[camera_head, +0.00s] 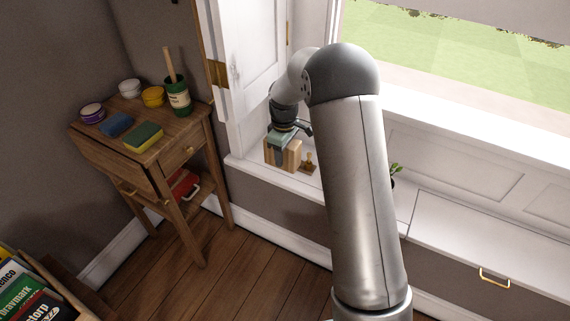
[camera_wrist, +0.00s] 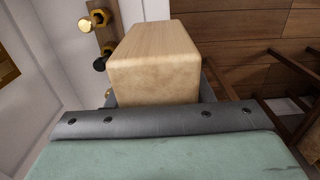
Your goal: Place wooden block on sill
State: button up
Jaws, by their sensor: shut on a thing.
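The light wooden block (camera_head: 287,156) is at the left end of the white window sill (camera_head: 245,165), by the shutter. I cannot tell if its underside touches the sill. My gripper (camera_head: 282,139) comes down on the block from above and is shut on it. In the wrist view the block (camera_wrist: 155,62) stands out beyond the gripper's dark jaw edge (camera_wrist: 155,110), with its pale top and front face showing. My arm hides part of the sill's middle in the head view.
A small wooden piece with knobs (camera_head: 309,163) stands on the sill right of the block. A white shutter (camera_head: 252,70) rises close behind. A side table (camera_head: 165,150) with paint pots and sponges is at left. A plant (camera_head: 396,170) shows right of my arm.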

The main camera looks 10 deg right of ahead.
jog(key=w+f, duration=0.1)
jog(key=f, duration=0.1)
jog(key=w+f, duration=0.2)
jog(key=shift+w+f+b, duration=0.25)
jog(key=shift+b, duration=0.1)
jog(key=shift+f, duration=1.5)
jog(key=shift+b, duration=0.3)
jog(key=shift+f, duration=0.2)
jog(key=o, duration=0.9)
jog(key=shift+c, duration=0.2)
jog(key=shift+r, duration=0.1)
